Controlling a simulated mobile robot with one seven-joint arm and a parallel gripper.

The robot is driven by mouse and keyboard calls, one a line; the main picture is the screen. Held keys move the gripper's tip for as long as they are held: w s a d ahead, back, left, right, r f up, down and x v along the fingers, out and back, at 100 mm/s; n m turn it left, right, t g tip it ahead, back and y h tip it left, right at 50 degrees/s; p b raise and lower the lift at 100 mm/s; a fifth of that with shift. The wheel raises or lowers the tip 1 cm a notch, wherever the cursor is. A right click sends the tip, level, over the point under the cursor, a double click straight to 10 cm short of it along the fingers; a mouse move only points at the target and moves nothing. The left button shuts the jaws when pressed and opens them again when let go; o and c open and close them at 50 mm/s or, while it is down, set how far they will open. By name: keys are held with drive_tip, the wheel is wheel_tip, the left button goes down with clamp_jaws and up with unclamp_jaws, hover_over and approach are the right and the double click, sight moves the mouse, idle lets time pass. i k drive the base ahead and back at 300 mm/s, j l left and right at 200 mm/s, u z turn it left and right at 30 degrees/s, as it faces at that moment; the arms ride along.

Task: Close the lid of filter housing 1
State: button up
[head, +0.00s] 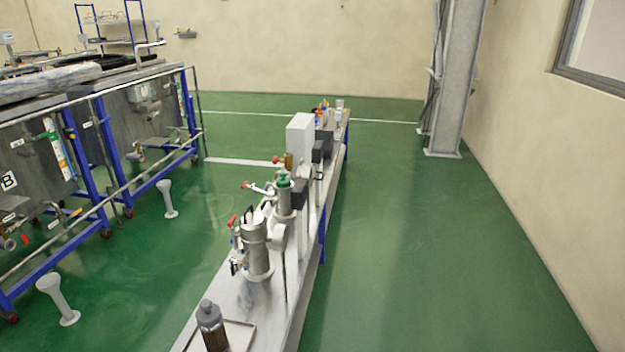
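A steel cylindrical housing (256,255) stands upright on a long narrow bench (240,305) in the head view. Red-handled valves and dark fittings sit around its top and left side. A light, tilted piece shows at its top, but I cannot tell whether this is an open lid. A slimmer steel cylinder (285,200) with a green top stands behind it. No readable number shows on either, so I cannot tell which is filter housing 1. My gripper is not in view.
A dark-capped bottle (211,326) stands on a tray at the bench's near end. A white box (300,138) stands farther back. Steel tanks (140,105) with blue frames and rails stand left, near pale floor posts (167,198). The green floor right of the bench is clear.

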sight(302, 165)
drive_tip(key=i+l, duration=0.25)
drive_tip(key=l, duration=0.15)
drive_tip(key=i+l+u, duration=0.1)
drive_tip(key=i+l, duration=0.15)
drive_tip(key=l, duration=0.2)
drive_tip(key=i+l+u, duration=0.15)
drive_tip(key=i+l, duration=0.15)
drive_tip(key=i+l+u, duration=0.15)
drive_tip(key=l, duration=0.35)
drive_tip(key=i+l+u, duration=0.1)
drive_tip(key=i+l, duration=0.2)
drive_tip(key=l, duration=0.15)
drive_tip(key=i+l+u, duration=0.2)
drive_tip(key=i+l, duration=0.25)
drive_tip(key=l, duration=0.15)
